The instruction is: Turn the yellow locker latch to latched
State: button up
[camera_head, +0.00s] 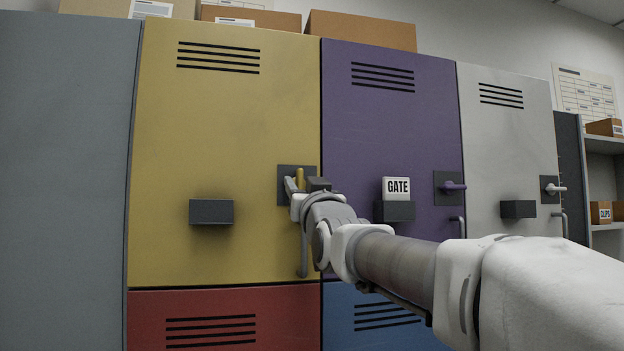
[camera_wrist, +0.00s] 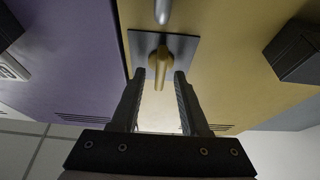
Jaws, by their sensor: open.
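The yellow locker (camera_head: 225,120) is closed. Its latch is a yellow lever (camera_head: 299,176) on a dark square plate at the door's right edge, and the lever stands upright. In the wrist view, which is turned upside down, the yellow lever (camera_wrist: 159,66) hangs from its plate (camera_wrist: 187,48) toward the space between my fingers. My gripper (camera_head: 304,186) is at the latch, with its fingers open on either side of the lever. In the wrist view, my gripper (camera_wrist: 159,78) shows a gap between each finger and the lever. My arm hides part of the plate in the head view.
The purple locker (camera_head: 390,130) and its sideways latch (camera_head: 453,187) are close on the right, with a GATE sign (camera_head: 397,188) on a dark holder. A grey pull handle (camera_head: 303,256) is below the yellow latch. A dark box (camera_head: 211,212) juts from the yellow door.

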jog(key=shift+w+a+r, duration=0.1)
jog(key=shift+w, duration=0.25)
jog(key=shift+c, duration=0.2)
grip_shut()
